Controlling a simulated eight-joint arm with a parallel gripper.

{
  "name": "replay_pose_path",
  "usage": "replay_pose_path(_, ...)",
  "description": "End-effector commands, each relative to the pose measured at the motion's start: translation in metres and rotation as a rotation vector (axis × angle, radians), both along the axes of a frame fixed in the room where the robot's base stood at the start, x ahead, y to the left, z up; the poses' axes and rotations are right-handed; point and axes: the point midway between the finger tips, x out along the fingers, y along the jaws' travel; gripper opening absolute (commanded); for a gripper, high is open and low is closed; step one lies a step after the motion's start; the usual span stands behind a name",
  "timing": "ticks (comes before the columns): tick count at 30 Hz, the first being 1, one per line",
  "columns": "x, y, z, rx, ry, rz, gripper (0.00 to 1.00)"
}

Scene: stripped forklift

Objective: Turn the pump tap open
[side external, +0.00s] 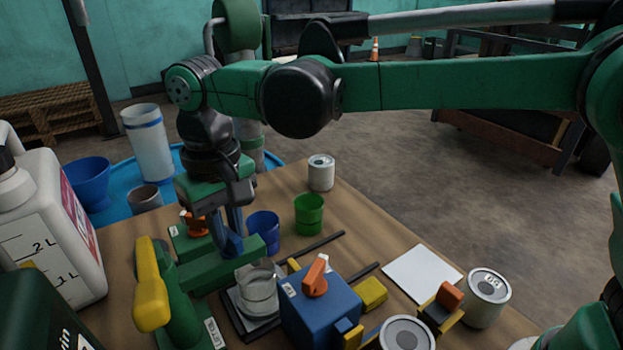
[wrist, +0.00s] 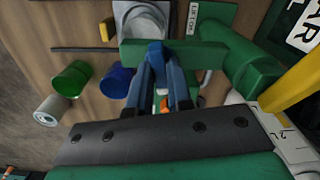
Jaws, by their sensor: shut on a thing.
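The green pump (side external: 182,310) stands at the front left, with a yellow handle (side external: 150,285) and a green spout (side external: 215,270) reaching right. The spout also shows in the wrist view (wrist: 200,54). The blue pump tap (side external: 229,244) sits on the spout; in the wrist view its top (wrist: 155,48) shows beyond my fingertips. My gripper (side external: 226,228) points down and is shut on the tap. Its blue fingers hide much of the tap, so its exact angle is hard to tell. A clear beaker (side external: 259,292) stands on a dark plate below the spout's end.
A blue box (side external: 320,315) with an orange knob (side external: 316,277) stands right of the beaker. A blue cup (side external: 263,228), a green cup (side external: 309,213) and a can (side external: 321,173) stand behind. A large white jug (side external: 45,225) is close at left. A white sheet (side external: 421,276) lies at right.

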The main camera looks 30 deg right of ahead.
Motion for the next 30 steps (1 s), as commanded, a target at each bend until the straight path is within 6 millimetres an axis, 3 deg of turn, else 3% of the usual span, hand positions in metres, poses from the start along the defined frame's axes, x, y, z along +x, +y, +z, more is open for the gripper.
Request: replay_pose_path(30, 0.0004, 0.0002, 0.001, 0.001, -0.001, 0.956, 0.0)
